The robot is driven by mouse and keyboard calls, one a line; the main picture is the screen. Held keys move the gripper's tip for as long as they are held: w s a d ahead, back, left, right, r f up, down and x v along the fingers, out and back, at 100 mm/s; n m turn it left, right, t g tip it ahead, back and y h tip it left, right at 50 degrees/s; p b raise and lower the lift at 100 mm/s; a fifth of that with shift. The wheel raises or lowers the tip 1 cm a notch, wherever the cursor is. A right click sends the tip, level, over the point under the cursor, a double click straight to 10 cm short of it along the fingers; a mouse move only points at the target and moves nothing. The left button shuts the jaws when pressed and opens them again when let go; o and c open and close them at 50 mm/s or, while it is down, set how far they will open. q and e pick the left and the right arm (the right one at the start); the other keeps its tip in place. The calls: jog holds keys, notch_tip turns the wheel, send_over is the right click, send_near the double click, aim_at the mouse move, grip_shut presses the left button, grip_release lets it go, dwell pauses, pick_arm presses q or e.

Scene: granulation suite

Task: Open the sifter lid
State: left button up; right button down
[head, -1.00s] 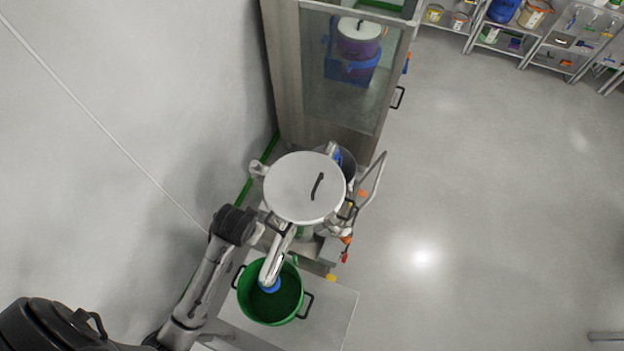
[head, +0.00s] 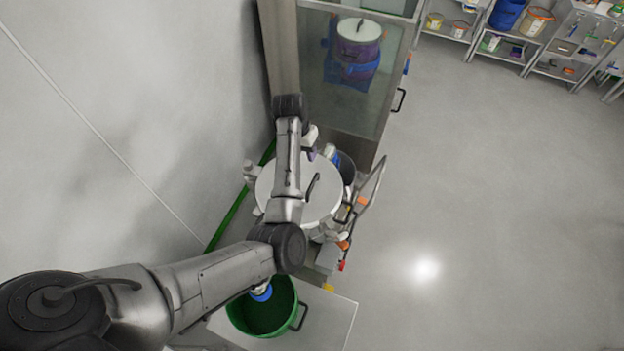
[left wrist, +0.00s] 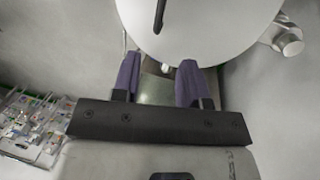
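The sifter's round pale lid (head: 327,202) lies flat and closed on top of the sifter, with a dark bar handle (head: 313,187) on it. My left arm crosses over the lid and hides part of it. My left gripper (head: 311,152) is by the lid's far edge, partly hidden by the wrist. In the left wrist view, its two purple fingers (left wrist: 160,62) are apart with nothing between them. The lid (left wrist: 205,32) and its handle (left wrist: 160,14) show there beyond the fingertips. My right gripper is not in view.
A green tub (head: 265,312) stands on a pale surface in front of the sifter. A glass-fronted cabinet (head: 350,100) holding a purple container stands behind it. Metal rails (head: 372,190) are at the sifter's right. The floor to the right is open; shelves (head: 530,55) are far off.

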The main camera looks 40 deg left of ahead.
aim_at(313, 181)
pick_arm(q)
jog(key=f, duration=0.4)
jog(key=d+f, duration=0.1)
jog(key=f, duration=0.3)
jog(key=d+f, duration=0.1)
jog(key=f, duration=0.3)
jog(key=shift+w+d+f, duration=0.2)
jog(key=shift+w+f, duration=0.15)
grip_shut()
